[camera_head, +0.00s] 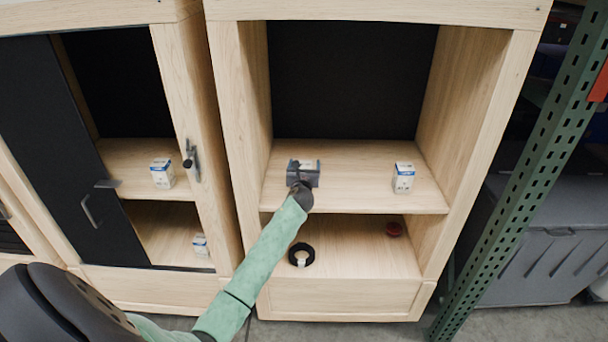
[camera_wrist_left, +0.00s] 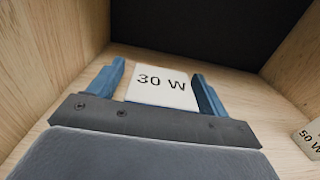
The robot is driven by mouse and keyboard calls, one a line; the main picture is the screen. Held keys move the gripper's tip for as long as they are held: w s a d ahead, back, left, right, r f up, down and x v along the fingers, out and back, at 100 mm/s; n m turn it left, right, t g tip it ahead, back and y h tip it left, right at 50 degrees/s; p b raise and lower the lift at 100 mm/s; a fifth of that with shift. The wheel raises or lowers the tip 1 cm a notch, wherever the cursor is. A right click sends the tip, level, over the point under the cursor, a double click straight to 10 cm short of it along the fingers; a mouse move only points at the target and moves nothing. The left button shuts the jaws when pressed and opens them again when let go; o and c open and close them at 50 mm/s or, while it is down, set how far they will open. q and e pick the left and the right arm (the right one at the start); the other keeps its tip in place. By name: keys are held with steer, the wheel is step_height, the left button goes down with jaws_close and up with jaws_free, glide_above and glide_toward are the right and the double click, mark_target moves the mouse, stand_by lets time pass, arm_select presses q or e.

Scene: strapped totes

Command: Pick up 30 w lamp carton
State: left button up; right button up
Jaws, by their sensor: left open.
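The 30 W lamp carton (camera_wrist_left: 162,88) is a small white box with "30 W" in dark print, seen in the left wrist view between my left gripper's two blue fingers. My left gripper (camera_wrist_left: 160,85) is open, with one finger on each side of the carton. In the head view my left gripper (camera_head: 303,168) is over the upper shelf of the middle cabinet and hides most of the carton. A second white and blue carton (camera_head: 403,178) stands to the right on the same shelf; in the wrist view this carton (camera_wrist_left: 310,138) reads "50 W". My right gripper is not in view.
The cabinet's wooden side walls (camera_head: 238,110) flank the shelf (camera_head: 350,185). Below are a black ring (camera_head: 301,255) and a dark red object (camera_head: 394,229). The left cabinet holds two more cartons, upper (camera_head: 162,172) and lower (camera_head: 200,245). A green rack post (camera_head: 530,170) stands at right.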

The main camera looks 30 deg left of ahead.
arm_select(q)
steer(key=shift+w+a, duration=0.15)
steer(key=shift+w, duration=0.05)
steer(key=shift+c, duration=0.2)
steer(key=c, duration=1)
steer(key=shift+c, duration=0.2)
steer(key=shift+r, duration=0.15)
